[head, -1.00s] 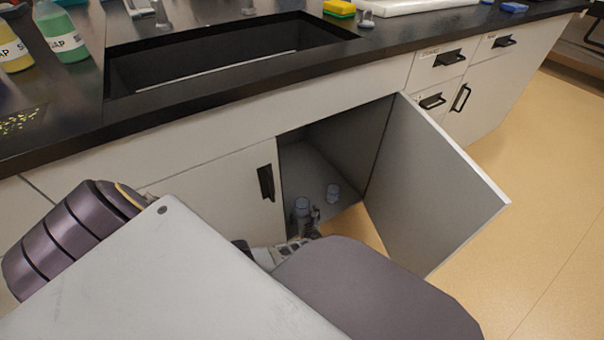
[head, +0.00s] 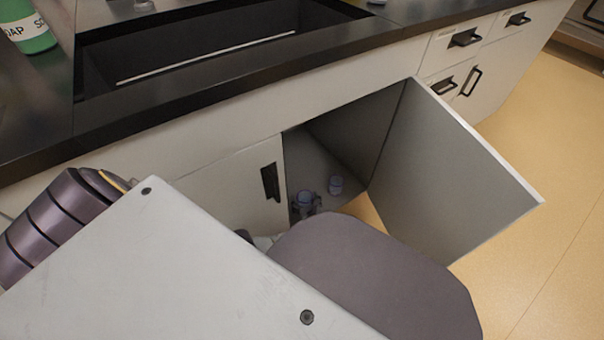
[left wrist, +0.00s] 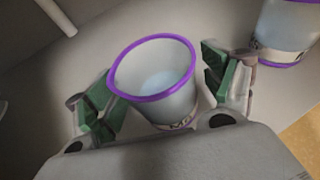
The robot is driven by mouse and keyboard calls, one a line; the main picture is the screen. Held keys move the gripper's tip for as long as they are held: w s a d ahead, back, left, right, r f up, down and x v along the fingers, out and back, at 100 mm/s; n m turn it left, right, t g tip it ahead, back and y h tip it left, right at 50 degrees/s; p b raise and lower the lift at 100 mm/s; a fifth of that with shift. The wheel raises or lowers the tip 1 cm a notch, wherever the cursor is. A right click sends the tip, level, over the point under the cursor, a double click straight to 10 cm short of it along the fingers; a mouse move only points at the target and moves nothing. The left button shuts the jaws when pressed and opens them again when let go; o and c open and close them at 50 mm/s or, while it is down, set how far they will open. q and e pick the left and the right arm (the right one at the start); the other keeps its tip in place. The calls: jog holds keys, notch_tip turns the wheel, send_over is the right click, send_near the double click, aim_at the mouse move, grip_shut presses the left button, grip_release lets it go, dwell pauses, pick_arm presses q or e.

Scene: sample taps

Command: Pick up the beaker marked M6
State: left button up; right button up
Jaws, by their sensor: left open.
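A clear beaker with a purple rim (left wrist: 165,85) stands between the open fingers of my left gripper (left wrist: 165,95) in the left wrist view. Its label is partly hidden; an "M" shows, but the digit is hard to read. My right gripper is out of view.
The cabinet door (head: 460,165) stands open on the right. A closed door with a black handle (head: 270,182) is on the left. The black countertop with a sink (head: 220,45) is above. My arm covers much of the lower head view.

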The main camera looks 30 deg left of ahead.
pick_arm(q)
jog(key=shift+w, duration=0.1)
dwell(0.5)
jog(key=c, duration=1.2)
jog(key=shift+r+p, duration=0.4)
jog(key=shift+r, duration=0.05)
